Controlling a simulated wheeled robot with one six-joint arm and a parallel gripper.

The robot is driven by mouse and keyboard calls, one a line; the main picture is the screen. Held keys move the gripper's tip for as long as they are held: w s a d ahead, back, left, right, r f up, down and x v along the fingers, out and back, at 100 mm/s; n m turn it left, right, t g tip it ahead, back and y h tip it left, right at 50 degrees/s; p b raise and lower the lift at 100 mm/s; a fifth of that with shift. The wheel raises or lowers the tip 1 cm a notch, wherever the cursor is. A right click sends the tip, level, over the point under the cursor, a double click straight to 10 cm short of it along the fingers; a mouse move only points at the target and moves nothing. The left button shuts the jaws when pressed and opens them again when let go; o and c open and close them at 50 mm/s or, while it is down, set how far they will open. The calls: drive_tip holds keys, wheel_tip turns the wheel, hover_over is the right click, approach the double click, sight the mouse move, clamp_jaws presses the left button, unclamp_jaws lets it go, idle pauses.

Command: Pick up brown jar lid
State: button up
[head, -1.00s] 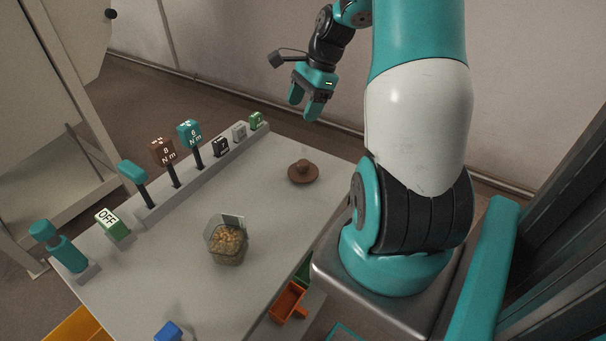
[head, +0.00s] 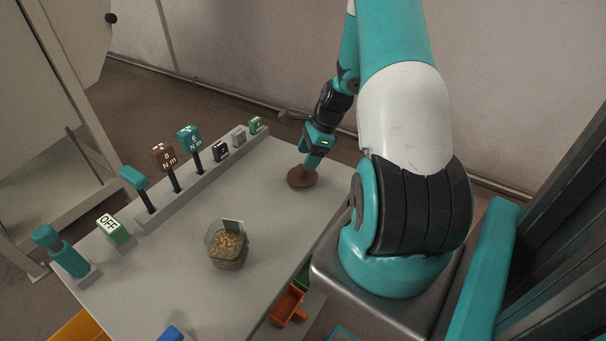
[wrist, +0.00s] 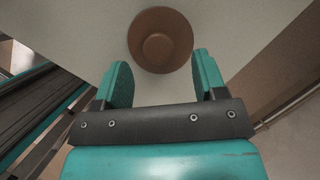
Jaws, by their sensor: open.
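The brown jar lid (head: 300,179) is a round disc with a raised knob, lying on the grey table near its far right edge. In the wrist view the lid (wrist: 160,40) shows whole, just beyond the fingertips and roughly centred between them. My gripper (head: 312,163) is over the lid in the head view and covers its knob there. The wrist view shows my gripper (wrist: 162,75) with its two teal fingers spread apart and nothing between them. The lid looks free of the fingers.
A clear container of tan pieces (head: 228,246) stands mid-table. A grey rack (head: 205,172) of upright tools and blocks lines the left edge. A green OFF block (head: 115,229) and a teal tool (head: 66,253) stand nearer.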

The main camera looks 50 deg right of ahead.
drive_tip(key=p+x, duration=0.1)
drive_tip(key=x, duration=0.4)
drive_tip(key=shift+s, duration=0.15)
drive_tip(key=c, duration=1)
drive_tip(key=shift+r, duration=0.15)
wheel_tip(320, 180, up, 20)
drive_tip(key=shift+f+b, duration=0.1)
drive_tip(key=shift+b, duration=0.55)
